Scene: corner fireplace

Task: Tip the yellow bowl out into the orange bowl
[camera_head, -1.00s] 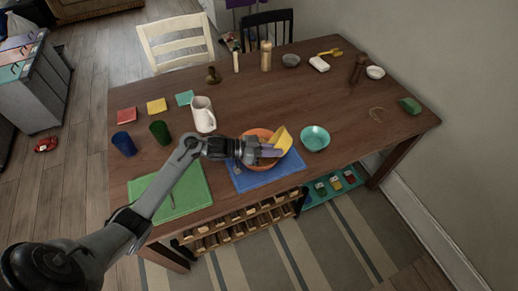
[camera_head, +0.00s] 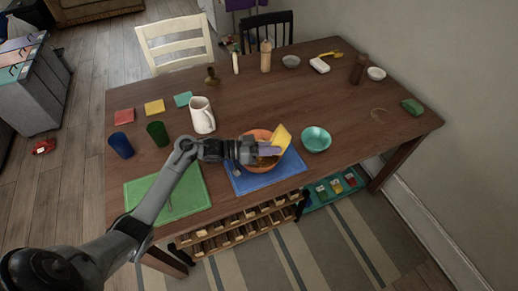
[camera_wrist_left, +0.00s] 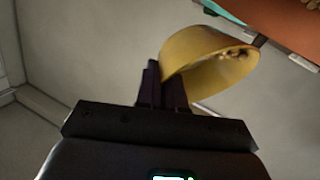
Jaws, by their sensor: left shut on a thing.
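My left gripper (camera_head: 262,150) is shut on the yellow bowl (camera_head: 282,136) by its wall. The yellow bowl is steeply tilted above the right part of the orange bowl (camera_head: 256,134). In the left wrist view the yellow bowl (camera_wrist_left: 205,50) shows small brownish bits (camera_wrist_left: 235,54) near its rim. The orange bowl stands on a blue mat (camera_head: 262,180); my gripper hides much of its inside, so I cannot tell what lies in it. My right gripper does not show.
A teal bowl (camera_head: 316,139) stands just right of the blue mat. A white pitcher (camera_head: 202,116), a green cup (camera_head: 158,133) and a blue cup (camera_head: 120,145) stand to the left. A green mat (camera_head: 168,192) lies front left. The table's right side is mostly clear.

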